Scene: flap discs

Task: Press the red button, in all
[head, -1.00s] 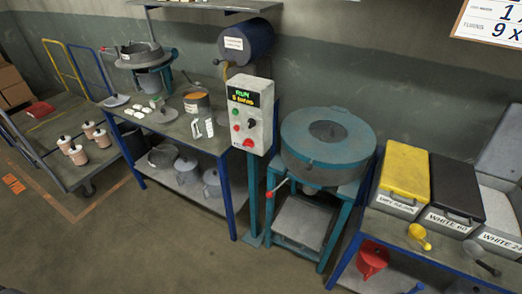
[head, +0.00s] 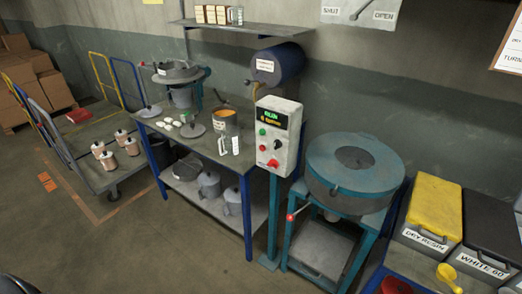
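A grey control box (head: 276,138) stands on a teal post in the middle of the head view. A large red button (head: 273,163) is low on its front. A smaller red button or lamp (head: 263,146) sits above it to the left, under a green one (head: 262,131). A black knob (head: 278,144) is to the right. The display (head: 273,117) shows green text that seems to read RUN, with an orange line below too small to read surely. Neither of my grippers shows, and nothing touches the box front.
A blue-legged bench (head: 200,145) with a pot and tools stands left of the box. A round teal machine (head: 350,165) with a red-knobbed lever (head: 291,217) stands right of it. Yellow-lidded (head: 435,205) and black-lidded bins are at far right. Open floor (head: 160,250) lies in front.

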